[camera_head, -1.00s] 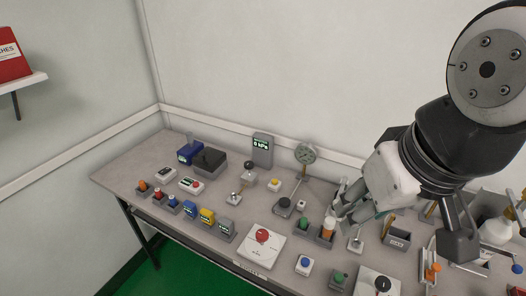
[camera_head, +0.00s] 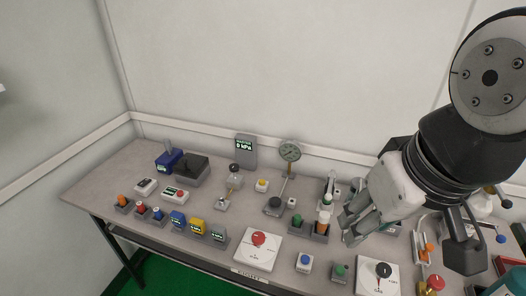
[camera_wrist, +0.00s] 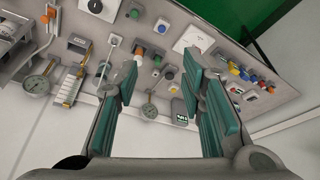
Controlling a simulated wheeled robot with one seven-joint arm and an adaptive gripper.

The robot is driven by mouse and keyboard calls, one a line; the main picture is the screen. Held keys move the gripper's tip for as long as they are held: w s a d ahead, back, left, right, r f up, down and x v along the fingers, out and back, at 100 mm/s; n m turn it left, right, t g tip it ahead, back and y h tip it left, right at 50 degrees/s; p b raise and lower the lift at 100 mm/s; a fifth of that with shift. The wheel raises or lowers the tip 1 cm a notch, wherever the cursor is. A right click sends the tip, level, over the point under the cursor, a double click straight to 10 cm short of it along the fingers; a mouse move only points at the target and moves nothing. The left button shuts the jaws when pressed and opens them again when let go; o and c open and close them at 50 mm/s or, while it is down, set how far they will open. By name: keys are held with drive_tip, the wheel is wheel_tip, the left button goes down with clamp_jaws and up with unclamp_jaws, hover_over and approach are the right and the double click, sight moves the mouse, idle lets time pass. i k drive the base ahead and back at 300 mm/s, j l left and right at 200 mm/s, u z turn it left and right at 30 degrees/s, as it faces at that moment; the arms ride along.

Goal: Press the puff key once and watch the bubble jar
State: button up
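My gripper (camera_head: 354,222) hangs over the right half of the bench. In the wrist view my gripper (camera_wrist: 160,68) is open, with its fingers wide apart and nothing held. I cannot tell which control is the puff key, as no such label is readable. Push-button boxes on the bench include a blue one (camera_head: 305,262), a green one (camera_head: 340,272) and a yellow one (camera_head: 262,185). The bubble jar cannot be identified for sure; my gripper and arm hide part of the right side of the bench.
A dial gauge (camera_head: 290,151) and a kPa display (camera_head: 246,152) stand at the back. A red-knob panel (camera_head: 258,240) and a black-knob panel (camera_head: 383,271) lie near the front. Several small testers line the left front edge. Small bare patches lie between the devices.

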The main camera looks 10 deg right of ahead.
sight(305, 259)
drive_tip(key=j, duration=0.55)
drive_tip(key=i+j, duration=0.1)
drive_tip(key=j, duration=0.45)
drive_tip(key=i+j, duration=0.1)
drive_tip(key=j, duration=0.45)
drive_tip(key=u, duration=0.05)
